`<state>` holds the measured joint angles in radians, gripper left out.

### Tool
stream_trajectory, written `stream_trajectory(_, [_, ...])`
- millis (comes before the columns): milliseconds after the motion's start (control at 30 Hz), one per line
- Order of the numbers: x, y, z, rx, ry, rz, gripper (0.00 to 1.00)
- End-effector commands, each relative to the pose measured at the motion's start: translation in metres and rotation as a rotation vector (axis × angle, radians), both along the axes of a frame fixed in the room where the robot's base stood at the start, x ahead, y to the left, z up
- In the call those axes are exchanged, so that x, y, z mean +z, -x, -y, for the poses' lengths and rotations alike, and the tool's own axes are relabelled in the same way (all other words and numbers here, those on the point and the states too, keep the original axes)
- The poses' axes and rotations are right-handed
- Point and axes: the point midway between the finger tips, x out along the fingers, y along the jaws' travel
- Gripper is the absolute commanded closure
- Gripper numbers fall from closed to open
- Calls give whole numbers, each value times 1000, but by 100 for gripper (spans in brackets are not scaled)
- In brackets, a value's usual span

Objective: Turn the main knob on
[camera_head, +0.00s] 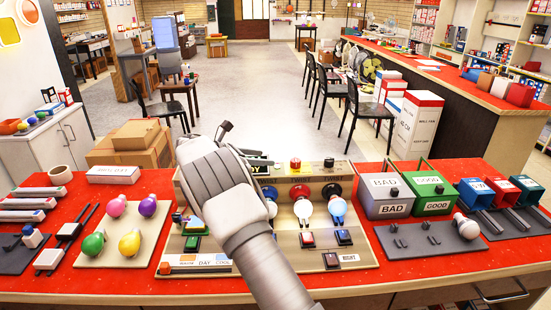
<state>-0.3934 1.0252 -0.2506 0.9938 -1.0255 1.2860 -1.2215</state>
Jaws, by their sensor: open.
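A beige test board (365,249) stands on the red counter, partly hidden by my arm. Its back strip has labels that seem to read "TWIST", a red-topped knob (295,163) and a black knob (329,162). I cannot tell which control is the main knob; some of the board's left and middle is hidden. My gripper (222,132) is over the board's back left, seen from behind, with a dark fingertip showing. It is open; nothing is visibly held.
A bulb tray (105,243) with several coloured bulbs lies left of the board. A grey "BAD" bin (388,196) and a green "GOOD" bin (430,192) stand right. Cardboard boxes (130,147) stand behind.

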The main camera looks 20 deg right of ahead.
Motion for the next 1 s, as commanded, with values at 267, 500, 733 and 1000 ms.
stream_trajectory(267, [10, 7, -22, -1, 0, 0, 26])
stream_trajectory(500, [10, 7, -22, -1, 0, 0, 26])
stream_trajectory(733, [22, 14, -14, -28, -47, 28, 26])
stream_trajectory(1000, [68, 62, 16, -184, -296, 179, 26])
